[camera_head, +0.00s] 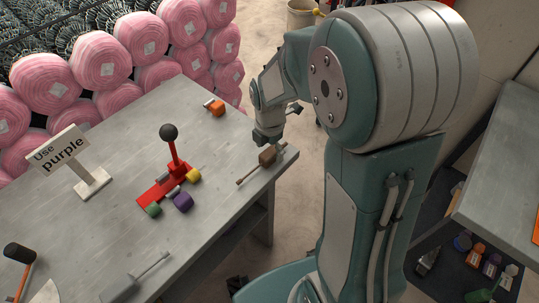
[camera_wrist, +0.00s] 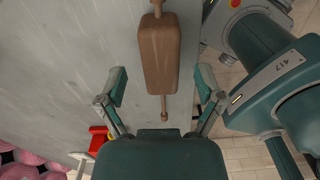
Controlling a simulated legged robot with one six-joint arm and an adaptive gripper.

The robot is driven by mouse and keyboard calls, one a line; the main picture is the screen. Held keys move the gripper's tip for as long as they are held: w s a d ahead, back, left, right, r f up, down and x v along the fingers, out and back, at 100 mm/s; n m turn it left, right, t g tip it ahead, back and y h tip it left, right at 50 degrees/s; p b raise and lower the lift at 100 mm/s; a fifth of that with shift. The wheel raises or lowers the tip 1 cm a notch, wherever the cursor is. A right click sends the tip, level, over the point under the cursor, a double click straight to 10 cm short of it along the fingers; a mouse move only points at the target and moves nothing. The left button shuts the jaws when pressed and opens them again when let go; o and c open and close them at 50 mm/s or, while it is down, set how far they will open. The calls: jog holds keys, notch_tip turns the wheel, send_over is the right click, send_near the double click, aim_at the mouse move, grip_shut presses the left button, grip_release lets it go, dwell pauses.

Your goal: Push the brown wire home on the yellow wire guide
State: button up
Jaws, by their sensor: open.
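A brown block-shaped handle (camera_head: 267,156) with a thin rod lies on the grey table near its right edge. It also shows in the wrist view (camera_wrist: 160,55), where the rod ends in a small knob. I cannot make out a separate brown wire. A yellow piece (camera_head: 193,175) sits at the right side of a red stand (camera_head: 175,172) with a black-knobbed lever. A purple piece (camera_head: 183,202) and a green piece (camera_head: 153,209) are attached beside it. My gripper (camera_wrist: 162,84) is open above the brown handle's near end, its fingers on either side, apart from it.
A sign reading "Use purple" (camera_head: 58,150) stands at the table's left. An orange piece (camera_head: 214,106) lies at the back. A grey tool (camera_head: 120,288) and a black-headed mallet (camera_head: 19,255) lie at the front. Pink rolls (camera_head: 100,60) are stacked behind the table.

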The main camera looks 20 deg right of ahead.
jog(key=shift+f, duration=0.5)
jog(key=shift+c, duration=0.3)
grip_shut()
jog(key=shift+r, duration=0.1)
